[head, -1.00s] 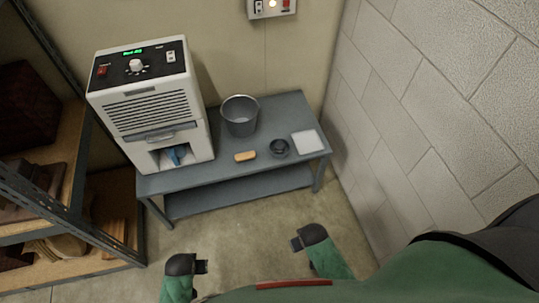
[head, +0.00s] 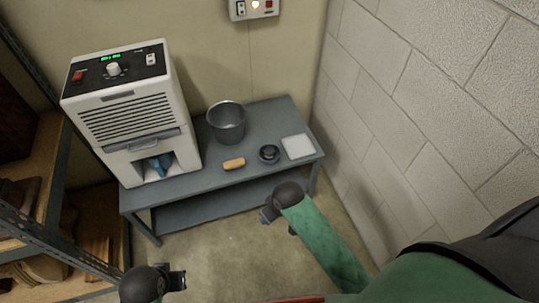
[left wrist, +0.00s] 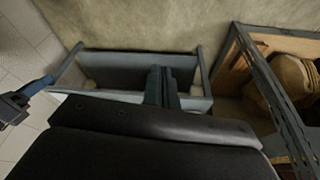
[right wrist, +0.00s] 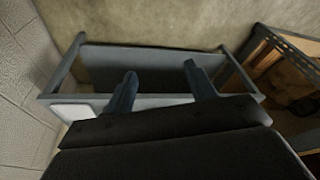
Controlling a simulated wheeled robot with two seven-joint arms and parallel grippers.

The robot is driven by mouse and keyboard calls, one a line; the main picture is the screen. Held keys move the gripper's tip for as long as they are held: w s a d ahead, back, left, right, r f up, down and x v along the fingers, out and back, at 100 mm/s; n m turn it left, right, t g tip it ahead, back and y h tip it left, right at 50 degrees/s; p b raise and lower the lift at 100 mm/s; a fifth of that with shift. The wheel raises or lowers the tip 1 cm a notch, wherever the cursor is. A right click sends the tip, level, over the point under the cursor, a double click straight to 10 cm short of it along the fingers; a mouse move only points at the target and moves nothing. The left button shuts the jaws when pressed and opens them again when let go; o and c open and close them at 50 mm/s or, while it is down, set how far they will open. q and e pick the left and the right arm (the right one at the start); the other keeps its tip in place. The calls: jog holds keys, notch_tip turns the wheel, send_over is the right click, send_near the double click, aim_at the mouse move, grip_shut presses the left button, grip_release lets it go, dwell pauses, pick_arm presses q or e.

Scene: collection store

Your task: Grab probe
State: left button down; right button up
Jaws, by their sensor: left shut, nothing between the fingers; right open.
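No thing in view is clearly a probe. On the grey-blue table (head: 203,184) lie a small tan-orange rounded piece (head: 234,164), a dark round ring-like thing (head: 269,154) and a pale flat square (head: 298,147). A blue thing (head: 161,166) sits in the front recess of the white machine (head: 130,110). My right gripper (head: 267,216) is open and empty in front of the table; its parted fingers show in the right wrist view (right wrist: 160,85). My left gripper (head: 180,281) is low at front left, its fingers together and empty in the left wrist view (left wrist: 161,85).
A grey bucket (head: 227,124) stands at the table's back, beside the machine. A wooden shelf unit with a metal frame (head: 60,235) is at left. A block wall (head: 420,110) closes the right side. A control box (head: 253,9) is on the back wall. The floor before the table is clear.

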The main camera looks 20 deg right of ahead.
jog(key=w+a+f+n, duration=0.2)
jog(key=w+f, duration=0.1)
jog(key=w, duration=0.7)
jog(key=g+h, duration=0.2)
jog(key=g, duration=0.1)
send_over(270, 150)
jog(key=a, duration=0.1)
jog(key=shift+n, duration=0.3)
jog(key=shift+w+d, duration=0.1)
jog(key=shift+w, duration=0.1)
notch_tip(270, 150, down, 2)
jog(key=shift+f, duration=0.1)
jog(key=f, duration=0.3)
jog(key=f+p, duration=0.1)
jog(key=shift+s+d+f, duration=0.25)
jog(key=shift+d+f, duration=0.05)
jog(key=shift+f, duration=0.4)
pick_arm(q)
jog(key=shift+g+h, duration=0.5)
jog(key=shift+h, duration=0.1)
jog(key=s+d, duration=0.1)
jog(key=d, duration=0.2)
jog(key=s+d, duration=0.1)
jog(key=d, duration=0.1)
jog(key=shift+s+d+r, duration=0.1)
jog(key=shift+s+r, duration=0.05)
jog(key=shift+s, duration=0.2)
